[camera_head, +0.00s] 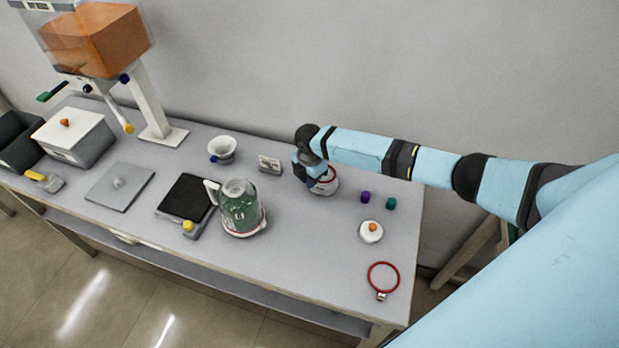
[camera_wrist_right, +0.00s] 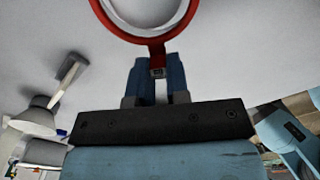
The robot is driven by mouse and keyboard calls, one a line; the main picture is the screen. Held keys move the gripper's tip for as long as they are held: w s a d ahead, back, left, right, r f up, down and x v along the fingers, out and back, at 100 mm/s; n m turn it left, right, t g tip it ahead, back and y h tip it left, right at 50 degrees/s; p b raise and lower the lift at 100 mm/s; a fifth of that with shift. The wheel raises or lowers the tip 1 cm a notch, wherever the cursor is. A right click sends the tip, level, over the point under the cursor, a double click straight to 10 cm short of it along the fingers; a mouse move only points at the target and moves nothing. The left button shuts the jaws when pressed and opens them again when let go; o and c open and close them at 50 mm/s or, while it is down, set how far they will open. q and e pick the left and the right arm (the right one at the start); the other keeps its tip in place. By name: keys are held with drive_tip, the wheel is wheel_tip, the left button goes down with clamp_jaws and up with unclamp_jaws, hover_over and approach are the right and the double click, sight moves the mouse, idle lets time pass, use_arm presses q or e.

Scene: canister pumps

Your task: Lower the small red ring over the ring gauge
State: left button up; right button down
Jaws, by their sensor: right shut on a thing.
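My right gripper (camera_head: 312,175) is at the back of the table, right of the middle, and also shows in the right wrist view (camera_wrist_right: 158,72). Its fingers are shut on the small tab of a small red ring (camera_wrist_right: 122,35). The ring is cut off by the top edge of that view. A pale grey round thing, apparently the ring gauge (camera_wrist_right: 145,10), shows inside the ring's outline. In the head view the gauge (camera_head: 327,187) is whitish and partly hidden by my gripper. I cannot tell whether the ring is above it or around it. My left gripper is not in view.
A larger red ring (camera_head: 370,277) lies at the front right. A white lid with an orange knob (camera_head: 371,232), purple cap (camera_head: 365,197) and teal cap (camera_head: 391,203) stand nearby. A green-filled jug (camera_head: 241,212) and small card (camera_head: 270,164) are to the left.

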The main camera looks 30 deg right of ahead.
drive_tip(key=shift+f+b, duration=0.5)
drive_tip(key=shift+f, duration=0.45)
idle(0.4)
drive_tip(key=c, duration=0.5)
unclamp_jaws()
drive_tip(key=shift+c, duration=0.2)
drive_tip(key=shift+r, duration=0.15)
drive_tip(key=shift+r+p, duration=0.75)
drive_tip(key=shift+p, duration=0.1)
drive_tip(key=shift+r+p, duration=0.95)
drive_tip(key=shift+r, duration=0.05)
drive_tip(key=shift+r+p, duration=1.55)
drive_tip(key=shift+r, duration=0.1)
